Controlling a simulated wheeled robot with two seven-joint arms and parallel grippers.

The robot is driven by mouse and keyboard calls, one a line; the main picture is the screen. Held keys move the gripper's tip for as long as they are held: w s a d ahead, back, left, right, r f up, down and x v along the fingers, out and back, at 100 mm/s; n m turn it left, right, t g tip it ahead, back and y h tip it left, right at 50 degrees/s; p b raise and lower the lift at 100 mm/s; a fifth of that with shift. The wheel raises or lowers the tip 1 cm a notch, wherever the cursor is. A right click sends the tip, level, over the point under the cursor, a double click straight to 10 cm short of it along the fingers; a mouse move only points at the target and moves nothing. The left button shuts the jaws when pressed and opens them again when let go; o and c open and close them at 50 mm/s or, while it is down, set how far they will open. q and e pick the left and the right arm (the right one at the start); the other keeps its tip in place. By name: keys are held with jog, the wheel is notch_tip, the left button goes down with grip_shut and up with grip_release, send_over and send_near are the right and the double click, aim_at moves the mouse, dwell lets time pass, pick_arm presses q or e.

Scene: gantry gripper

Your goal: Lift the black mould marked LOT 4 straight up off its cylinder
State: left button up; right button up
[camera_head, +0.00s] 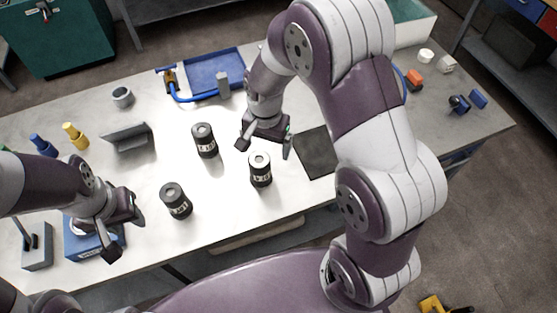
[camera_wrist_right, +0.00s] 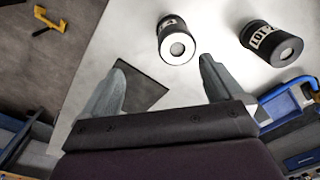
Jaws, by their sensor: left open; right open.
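I cannot read clearly which is marked LOT 4. The right wrist view shows a white-topped mould (camera_wrist_right: 172,28) just beyond the fingers and a mould with a "LOT" label (camera_wrist_right: 264,38) to its right; its number is unclear. My right gripper (camera_head: 266,147) is open and empty, above and behind the front-right mould. My left gripper (camera_head: 125,235) is open and empty, left of the front-left mould.
A dark mat (camera_head: 314,155) lies right of the moulds. A blue tray (camera_head: 214,72) and a blue clamp-like tool (camera_head: 190,98) are behind. A grey angled block (camera_head: 127,137) stands left. The bench's front edge is close to the front moulds.

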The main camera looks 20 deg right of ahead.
aim_at(260, 168)
jog(key=w+f+m, duration=0.1)
jog(key=w+a+f+m+p, duration=0.1)
jog(key=shift+w+a+m, duration=0.2)
jog(key=shift+a+m, duration=0.1)
notch_tip(260, 168, down, 12)
jog(key=p, duration=0.4)
jog(key=shift+w+r, duration=0.1)
jog(key=shift+r, duration=0.1)
jog(key=shift+d+f, duration=0.1)
jog(key=shift+f, duration=0.1)
pick_arm(q)
notch_tip(260, 168, up, 6)
jog(key=shift+f, duration=0.1)
pick_arm(e)
jog(key=c, duration=1.1)
